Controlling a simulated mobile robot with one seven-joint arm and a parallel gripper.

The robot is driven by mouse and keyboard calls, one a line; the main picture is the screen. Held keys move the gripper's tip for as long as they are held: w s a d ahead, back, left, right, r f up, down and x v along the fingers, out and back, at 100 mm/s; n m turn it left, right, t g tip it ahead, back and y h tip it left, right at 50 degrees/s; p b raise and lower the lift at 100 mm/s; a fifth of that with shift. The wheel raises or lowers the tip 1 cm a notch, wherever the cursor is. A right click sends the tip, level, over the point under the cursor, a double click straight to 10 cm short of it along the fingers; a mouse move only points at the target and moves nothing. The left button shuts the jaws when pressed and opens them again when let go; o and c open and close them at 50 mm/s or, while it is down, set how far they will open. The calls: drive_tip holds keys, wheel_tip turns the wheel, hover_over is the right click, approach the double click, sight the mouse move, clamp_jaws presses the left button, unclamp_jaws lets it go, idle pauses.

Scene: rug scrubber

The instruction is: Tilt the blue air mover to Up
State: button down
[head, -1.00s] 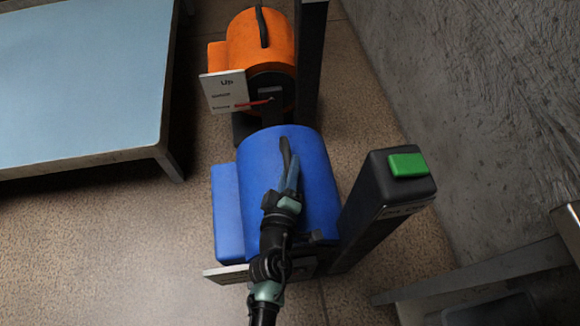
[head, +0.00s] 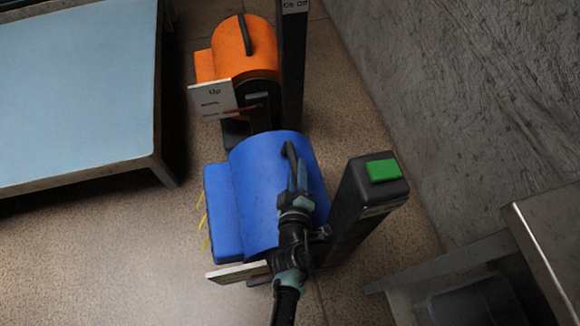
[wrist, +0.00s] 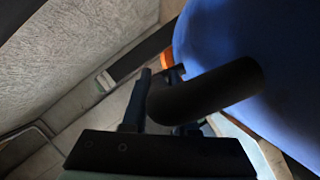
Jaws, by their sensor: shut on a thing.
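The blue air mover (head: 262,190) stands on the floor, a rounded drum with a box-shaped outlet (head: 222,215) on its left side. Short yellow strips (head: 203,222) show at the outlet's left edge. My gripper (head: 297,186) is shut on its black handle (head: 289,155). In the wrist view, the dark handle (wrist: 215,90) crosses my gripper's fingers (wrist: 153,105) beside the blue body (wrist: 235,45). The mover's pale label plate (head: 238,272) is seen nearly edge-on, so its marks and pointer cannot be read.
An orange air mover (head: 240,58) stands behind, with a plate (head: 212,98) reading "Up". A black post with a green button (head: 383,170) stands close right of the blue mover. A blue-topped table (head: 75,90) is at left, a grey wall (head: 440,90) at right.

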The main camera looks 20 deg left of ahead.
drive_tip(key=shift+w+d, duration=0.1)
drive_tip(key=shift+d, duration=0.1)
drive_tip(key=c, duration=0.7)
unclamp_jaws()
drive_tip(key=shift+a, duration=0.1)
drive_tip(key=p+v, duration=0.4)
drive_tip(key=v, duration=0.9)
